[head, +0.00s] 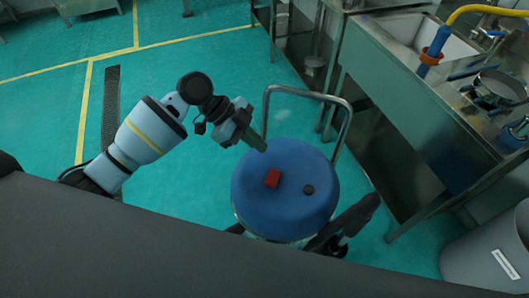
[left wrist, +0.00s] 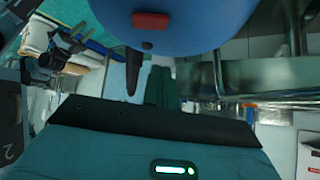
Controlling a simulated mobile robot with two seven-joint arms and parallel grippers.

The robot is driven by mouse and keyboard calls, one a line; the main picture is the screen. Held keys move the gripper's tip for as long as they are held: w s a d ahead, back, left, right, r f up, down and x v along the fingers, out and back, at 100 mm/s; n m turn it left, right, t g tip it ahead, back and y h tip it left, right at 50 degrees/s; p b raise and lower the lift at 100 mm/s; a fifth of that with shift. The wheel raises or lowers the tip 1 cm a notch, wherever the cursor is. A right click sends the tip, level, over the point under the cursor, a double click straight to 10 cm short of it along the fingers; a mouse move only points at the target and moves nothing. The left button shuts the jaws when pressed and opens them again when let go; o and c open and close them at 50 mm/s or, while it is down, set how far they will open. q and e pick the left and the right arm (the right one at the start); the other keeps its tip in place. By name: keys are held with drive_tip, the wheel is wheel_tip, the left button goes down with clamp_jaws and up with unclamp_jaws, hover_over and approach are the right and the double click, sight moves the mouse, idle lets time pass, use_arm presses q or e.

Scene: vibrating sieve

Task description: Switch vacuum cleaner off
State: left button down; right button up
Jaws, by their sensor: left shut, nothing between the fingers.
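The vacuum cleaner (head: 285,215) has a round blue top, with a red switch (head: 272,179) and a small black knob (head: 308,189) on it. I cannot tell the switch's position. My left gripper (head: 260,143) is shut and empty. Its fingertips are near the top's upper left edge, apart from the switch in the picture. The fingers also show in the left wrist view (left wrist: 160,72).
A metal handle (head: 310,95) rises behind the vacuum cleaner. A steel sink bench (head: 400,85) stands to the right, with a grey bin (head: 490,250) at lower right. A dark tapered shape (head: 345,222) sits beside the vacuum's lower right. Green floor is open at left.

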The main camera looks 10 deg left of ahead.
use_arm(q)
drive_tip(key=shift+w+v, duration=0.15)
drive_tip(key=shift+v, duration=1.2)
drive_tip(key=shift+w+v, duration=0.15)
drive_tip(key=shift+v, duration=1.15)
use_arm(e)
drive_tip(key=shift+s+d+f, duration=0.2)
drive_tip(key=shift+s+f, duration=0.2)
drive_tip(key=shift+f, duration=0.1)
use_arm(q)
drive_tip(key=shift+r, duration=0.1)
use_arm(e)
drive_tip(key=shift+a, duration=0.15)
